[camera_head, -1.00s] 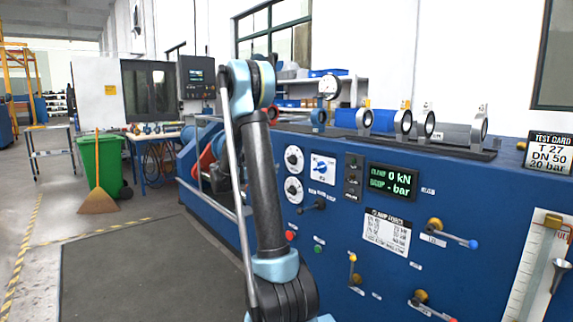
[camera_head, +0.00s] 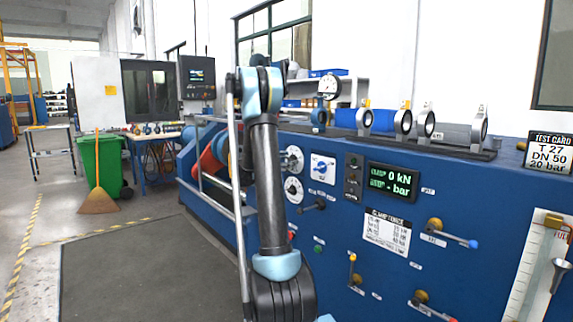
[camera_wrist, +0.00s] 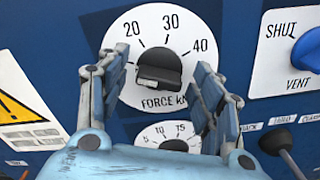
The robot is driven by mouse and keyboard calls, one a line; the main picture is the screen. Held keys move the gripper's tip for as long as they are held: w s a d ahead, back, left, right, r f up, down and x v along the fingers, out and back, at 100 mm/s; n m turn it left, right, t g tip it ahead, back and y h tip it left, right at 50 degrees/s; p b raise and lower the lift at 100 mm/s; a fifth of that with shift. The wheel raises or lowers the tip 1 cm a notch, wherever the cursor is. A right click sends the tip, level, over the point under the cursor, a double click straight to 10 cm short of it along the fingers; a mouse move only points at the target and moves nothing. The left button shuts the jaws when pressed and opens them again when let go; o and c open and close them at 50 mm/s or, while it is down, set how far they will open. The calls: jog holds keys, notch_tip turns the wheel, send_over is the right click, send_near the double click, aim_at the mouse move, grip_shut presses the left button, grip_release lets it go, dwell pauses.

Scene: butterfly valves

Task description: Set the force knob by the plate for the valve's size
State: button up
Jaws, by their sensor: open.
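In the wrist view the black force knob (camera_wrist: 158,70) sits on a round white dial (camera_wrist: 140,38) reading 20, 30, 40 and FORCE kN. My open gripper (camera_wrist: 160,80) has one finger on each side of the knob, in front of the dial; contact cannot be told. In the head view the force dial (camera_head: 291,159) is partly behind my arm, and my gripper is hidden. The clamp force plate (camera_head: 387,232) is on the blue panel; its rows are too small to read. The test card (camera_head: 548,153) reads T 27, DN 50, 20 bar.
A second dial (camera_wrist: 168,133) lies just below the force dial. A blue SHUT/VENT knob (camera_wrist: 308,50) and a black lever (camera_wrist: 277,143) are to the right. The display (camera_head: 392,182) reads 0 kN. Valves (camera_head: 403,121) stand on top of the bench.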

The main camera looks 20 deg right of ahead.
jog(key=c, duration=1.1)
jog(key=shift+o, duration=0.2)
jog(key=shift+m, duration=0.3)
jog(key=shift+s+f+m, duration=0.1)
jog(key=shift+m, duration=1.9)
jog(key=shift+s+f+m, duration=0.1)
jog(key=shift+m, duration=1.9)
jog(key=shift+d, duration=0.1)
jog(key=o, duration=1.1)
jog(key=shift+c, duration=0.2)
